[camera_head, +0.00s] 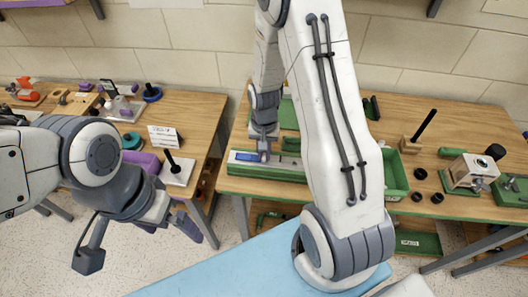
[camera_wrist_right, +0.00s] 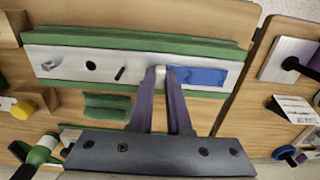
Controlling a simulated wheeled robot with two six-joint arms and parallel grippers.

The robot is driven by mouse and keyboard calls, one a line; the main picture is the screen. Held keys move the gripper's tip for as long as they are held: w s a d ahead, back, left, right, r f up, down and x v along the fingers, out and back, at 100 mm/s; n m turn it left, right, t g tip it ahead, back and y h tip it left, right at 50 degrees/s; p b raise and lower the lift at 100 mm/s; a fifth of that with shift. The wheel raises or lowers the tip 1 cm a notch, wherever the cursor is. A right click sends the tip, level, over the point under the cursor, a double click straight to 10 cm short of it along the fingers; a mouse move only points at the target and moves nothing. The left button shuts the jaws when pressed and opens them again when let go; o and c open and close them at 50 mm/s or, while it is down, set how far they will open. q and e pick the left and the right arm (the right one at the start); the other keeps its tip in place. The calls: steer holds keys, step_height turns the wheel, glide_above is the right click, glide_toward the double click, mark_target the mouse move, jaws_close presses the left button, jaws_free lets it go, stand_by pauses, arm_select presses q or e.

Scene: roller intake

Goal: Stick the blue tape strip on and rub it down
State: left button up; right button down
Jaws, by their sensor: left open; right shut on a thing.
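The blue tape strip (camera_wrist_right: 200,76) lies along one end of a long grey metal plate (camera_wrist_right: 95,68) on a green base. The strip also shows in the head view (camera_head: 244,156), just left of my right fingertips. My right gripper (camera_wrist_right: 161,72) is shut on a small whitish piece at the strip's inner end, low over the plate; it seems to be the strip's own end. The right gripper also shows in the head view (camera_head: 264,153), partly hidden by its wrist. My left gripper (camera_head: 170,226) is open and empty, over the floor in front of the left table.
A green bin (camera_head: 396,178) stands right of the base, behind my right arm. Black rings and a clamp block (camera_head: 468,172) stand further right. The left table (camera_head: 200,108) holds a black peg on a white plate (camera_head: 178,168) and a small sign. A gap separates the tables.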

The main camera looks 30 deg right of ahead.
steer(key=c, duration=0.8)
jaws_free()
steer(key=shift+f, duration=0.1)
step_height(320, 180, up, 10)
steer(key=r+b, duration=0.1)
steer(key=b, duration=0.1)
steer(key=s+a+r+n, duration=0.4)
steer(key=s+a+n, duration=0.5)
steer(key=a, duration=0.5)
steer(key=s+a+n, duration=0.1)
steer(key=s, duration=0.3)
steer(key=s+a+n+b, duration=0.1)
steer(key=s+n, duration=0.1)
steer(key=s, duration=0.2)
steer(key=s+a+r+n+y, duration=0.1)
steer(key=s+a+n, duration=0.1)
steer(key=s, duration=0.2)
steer(key=shift+r, duration=0.1)
